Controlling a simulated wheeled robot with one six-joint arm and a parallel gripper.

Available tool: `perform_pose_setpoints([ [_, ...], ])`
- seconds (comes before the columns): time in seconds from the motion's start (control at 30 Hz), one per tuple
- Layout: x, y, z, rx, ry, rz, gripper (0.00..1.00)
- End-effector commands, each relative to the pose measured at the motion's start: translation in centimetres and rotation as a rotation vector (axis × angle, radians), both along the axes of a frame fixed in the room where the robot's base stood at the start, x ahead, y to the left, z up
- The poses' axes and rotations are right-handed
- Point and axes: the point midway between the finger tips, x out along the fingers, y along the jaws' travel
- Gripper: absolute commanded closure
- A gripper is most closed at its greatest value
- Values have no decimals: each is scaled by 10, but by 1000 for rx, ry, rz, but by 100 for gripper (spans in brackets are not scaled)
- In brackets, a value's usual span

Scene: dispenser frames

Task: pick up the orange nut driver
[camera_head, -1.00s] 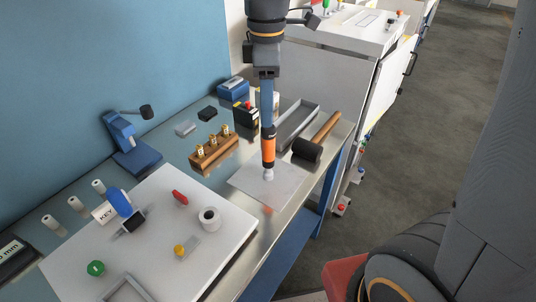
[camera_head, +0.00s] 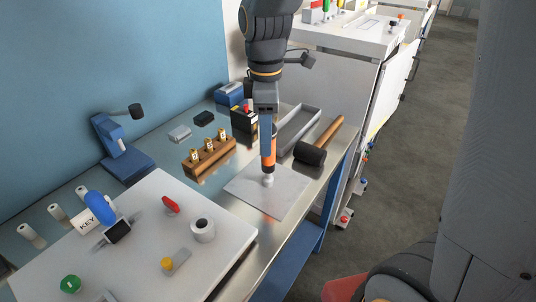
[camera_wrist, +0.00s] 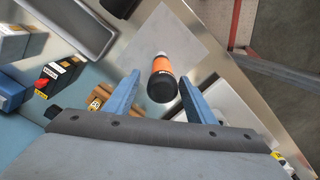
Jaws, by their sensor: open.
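The orange nut driver (camera_head: 269,161) stands upright, with an orange and black handle and a pale lower end resting on a light grey sheet (camera_head: 290,190). In the wrist view the nut driver (camera_wrist: 162,66) shows from above, its black end towards me, between my two blue fingers. My gripper (camera_head: 266,146) comes down from above and is open. The fingers (camera_wrist: 160,78) have a visible gap on each side of the handle in the wrist view. In the head view a finger partly covers the handle.
A black-headed mallet (camera_head: 310,153) and a grey tray (camera_head: 287,138) lie to the right of the driver. A wooden block (camera_head: 196,166) with several yellow-marked pieces stands to the left. A white board (camera_head: 150,255) fills the near bench. The bench edge is close on the right.

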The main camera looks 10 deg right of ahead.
Motion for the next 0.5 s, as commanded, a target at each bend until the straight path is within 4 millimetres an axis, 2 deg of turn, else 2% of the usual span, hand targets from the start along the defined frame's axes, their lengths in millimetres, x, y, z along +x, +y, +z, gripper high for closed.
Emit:
perform_pose_setpoints([
  [0.3, -5, -5, -39, -1, 4, 1, 50],
  [0.5, -4, -5, -49, -1, 1, 0, 50],
])
